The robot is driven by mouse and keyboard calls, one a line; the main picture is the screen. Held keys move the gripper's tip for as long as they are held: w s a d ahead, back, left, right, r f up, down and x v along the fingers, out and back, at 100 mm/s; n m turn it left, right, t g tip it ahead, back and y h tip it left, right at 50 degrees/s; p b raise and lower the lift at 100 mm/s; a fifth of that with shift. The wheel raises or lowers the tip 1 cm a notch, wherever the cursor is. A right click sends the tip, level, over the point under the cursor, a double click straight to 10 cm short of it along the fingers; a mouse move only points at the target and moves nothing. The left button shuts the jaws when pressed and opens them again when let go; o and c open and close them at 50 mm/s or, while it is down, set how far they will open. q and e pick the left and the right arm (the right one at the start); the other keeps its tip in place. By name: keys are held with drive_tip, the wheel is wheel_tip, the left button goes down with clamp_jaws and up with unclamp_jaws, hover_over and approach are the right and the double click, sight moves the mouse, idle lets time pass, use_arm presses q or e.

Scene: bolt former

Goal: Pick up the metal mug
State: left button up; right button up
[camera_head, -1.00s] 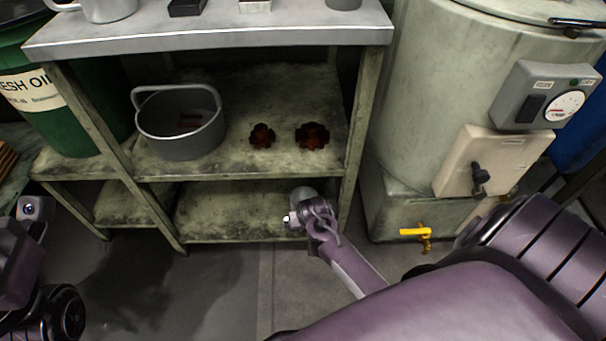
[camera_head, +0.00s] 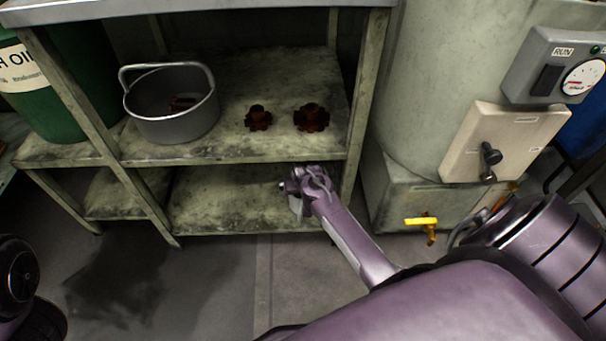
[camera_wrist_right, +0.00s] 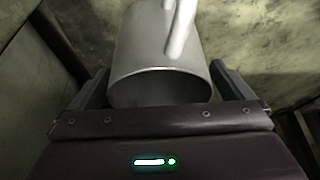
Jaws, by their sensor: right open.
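The metal mug (camera_wrist_right: 150,50) is in the right wrist view, grey, with its round mouth facing my gripper and its handle (camera_wrist_right: 182,28) at the top. My right gripper (camera_wrist_right: 160,68) is open, with one finger on each side of the mug's mouth. Whether the fingers touch the mug I cannot tell. In the head view my right gripper (camera_head: 297,192) is at the front of the lower shelf, near its right end. The mug cannot be clearly made out there behind the gripper. My left gripper is not in view.
The shelf unit's middle shelf (camera_head: 235,152) is just above my right gripper and holds a grey pot (camera_head: 175,122) and two dark red knobs (camera_head: 258,118) (camera_head: 311,117). A shelf post (camera_head: 355,120) and a tank with a yellow valve (camera_head: 421,221) stand to the right.

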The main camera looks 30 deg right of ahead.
drive_tip(key=c, duration=1.1)
drive_tip(key=shift+o, duration=0.2)
drive_tip(key=shift+r, duration=0.15)
drive_tip(key=shift+r+p, duration=0.7)
drive_tip(key=shift+p, duration=0.5)
